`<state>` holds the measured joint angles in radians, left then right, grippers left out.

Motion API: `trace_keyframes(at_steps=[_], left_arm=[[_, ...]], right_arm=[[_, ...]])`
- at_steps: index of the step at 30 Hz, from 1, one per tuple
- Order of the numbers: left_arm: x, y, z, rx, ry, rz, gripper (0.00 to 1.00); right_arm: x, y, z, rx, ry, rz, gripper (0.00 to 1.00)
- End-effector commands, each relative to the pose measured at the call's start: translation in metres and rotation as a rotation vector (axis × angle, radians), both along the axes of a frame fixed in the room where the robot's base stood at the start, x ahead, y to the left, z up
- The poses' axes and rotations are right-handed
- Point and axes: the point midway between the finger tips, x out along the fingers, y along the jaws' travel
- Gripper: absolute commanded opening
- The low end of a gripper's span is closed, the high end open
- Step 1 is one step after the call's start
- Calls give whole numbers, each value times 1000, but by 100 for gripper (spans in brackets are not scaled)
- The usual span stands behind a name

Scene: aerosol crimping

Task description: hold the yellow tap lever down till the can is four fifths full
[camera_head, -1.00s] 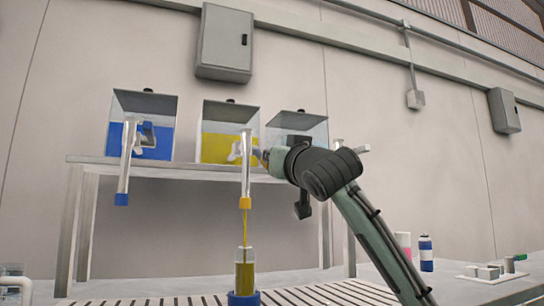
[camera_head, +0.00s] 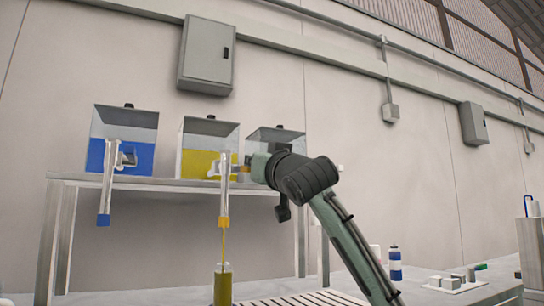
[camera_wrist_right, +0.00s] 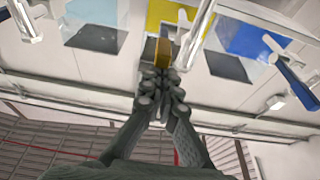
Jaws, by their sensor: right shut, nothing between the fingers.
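The yellow tank (camera_head: 197,163) stands between two others on the raised shelf. Its clear tap tube (camera_head: 225,185) hangs down in front and ends in a yellow nozzle (camera_head: 223,222). A thin yellow stream runs from the nozzle into the clear can (camera_head: 222,287), which stands upright below; its bottom is cut off by the frame. Yellow liquid fills most of the visible can. My right gripper (camera_wrist_right: 162,72) is shut with nothing between its fingers, its tips at the yellow lever (camera_wrist_right: 163,51) in the right wrist view. In the head view my arm hides the tips. My left gripper is out of view.
A blue tank (camera_head: 136,160) with its own tap tube (camera_head: 108,185) is to the left, and a greyish tank (camera_head: 277,133) is behind my arm. A blue-and-white bottle (camera_head: 395,265) and a small fixture (camera_head: 457,279) stand at the right. A slatted grate (camera_head: 300,298) lies below.

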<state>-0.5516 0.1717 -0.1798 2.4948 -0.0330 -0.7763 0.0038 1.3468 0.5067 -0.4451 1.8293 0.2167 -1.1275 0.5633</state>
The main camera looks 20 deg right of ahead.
Motion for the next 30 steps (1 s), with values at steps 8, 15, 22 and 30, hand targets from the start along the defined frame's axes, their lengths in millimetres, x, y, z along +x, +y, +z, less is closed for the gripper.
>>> trace_keyframes(at_steps=[8,15,22,30], left_arm=[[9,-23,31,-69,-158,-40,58],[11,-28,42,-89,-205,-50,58],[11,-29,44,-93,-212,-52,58],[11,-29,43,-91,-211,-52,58]], right_arm=[[-66,-1,-18,-3,-4,2,0],[-93,-2,-24,-2,-2,3,0],[-97,-3,-25,-1,-1,2,0],[-96,-3,-24,-1,-2,2,0]])
